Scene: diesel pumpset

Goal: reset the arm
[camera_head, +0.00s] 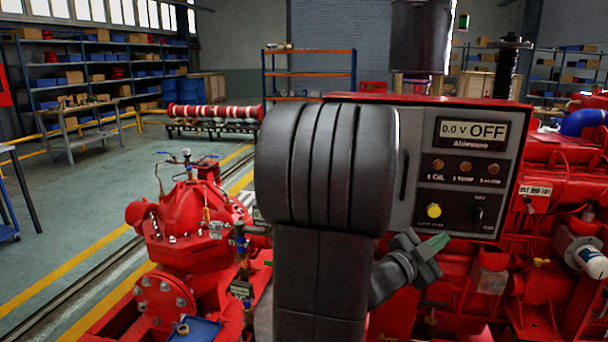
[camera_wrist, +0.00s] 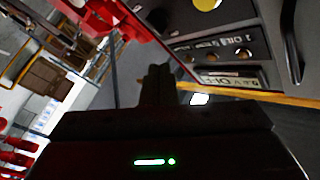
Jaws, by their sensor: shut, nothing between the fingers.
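My arm stands in the middle of the head view, in front of the pumpset. My gripper (camera_head: 432,246) is small and dark with a greenish tip, just below the control panel (camera_head: 402,200). In the wrist view my gripper (camera_wrist: 156,72) has its fingers together with nothing between them. The panel's display (camera_head: 472,131) reads 0.0 V OFF. A yellow button (camera_head: 434,210) sits low on the panel, above the gripper in the head view. In the wrist view the yellow button (camera_wrist: 207,4) is at the top edge. Whether the gripper touches the panel cannot be told.
A red pump (camera_head: 185,225) stands left of my arm, and the red diesel engine (camera_head: 555,170) is close on the right. A blue tray (camera_head: 195,330) lies at the bottom. Shelves (camera_head: 85,70) line the back left. The floor (camera_head: 60,220) at left is open.

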